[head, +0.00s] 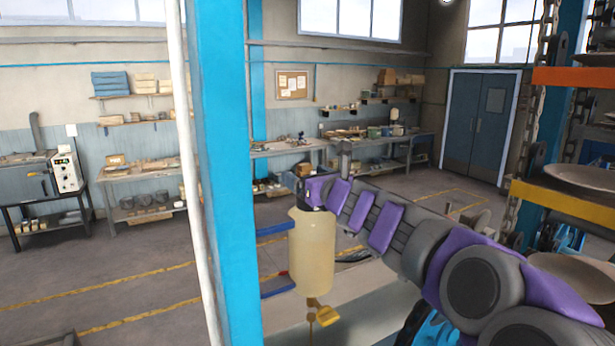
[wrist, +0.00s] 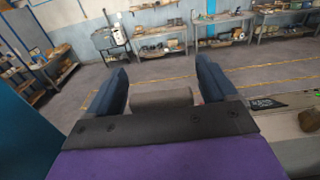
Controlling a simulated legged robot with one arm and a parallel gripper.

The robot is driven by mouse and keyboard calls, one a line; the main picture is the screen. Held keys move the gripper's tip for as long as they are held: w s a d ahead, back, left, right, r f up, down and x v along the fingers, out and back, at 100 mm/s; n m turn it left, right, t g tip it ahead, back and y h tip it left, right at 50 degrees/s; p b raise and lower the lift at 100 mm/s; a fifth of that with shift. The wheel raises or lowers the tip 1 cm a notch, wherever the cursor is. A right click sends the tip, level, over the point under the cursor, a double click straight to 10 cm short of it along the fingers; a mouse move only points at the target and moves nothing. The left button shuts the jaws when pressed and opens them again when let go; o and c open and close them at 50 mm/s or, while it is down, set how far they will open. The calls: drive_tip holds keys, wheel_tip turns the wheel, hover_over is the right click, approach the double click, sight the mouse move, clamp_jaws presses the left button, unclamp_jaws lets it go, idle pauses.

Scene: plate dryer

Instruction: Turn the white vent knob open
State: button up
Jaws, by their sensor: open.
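My gripper (wrist: 162,68) shows in the wrist view with its two dark blue fingers wide apart. A grey-brown rounded block (wrist: 161,98) shows between the finger bases; I cannot tell whether it touches them. In the head view my purple and grey arm (head: 385,222) reaches from the lower right to the middle. I cannot make out a white vent knob in either view.
A blue column (head: 222,170) with a white pipe (head: 188,150) beside it stands left of the cylinder. Racks with plates (head: 585,178) and chains are close on the right. Workbenches line the far wall. The floor (head: 120,265) at left is mostly clear.

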drive_tip(key=shift+c, duration=0.5)
drive_tip(key=c, duration=0.9)
drive_tip(key=shift+o, duration=0.2)
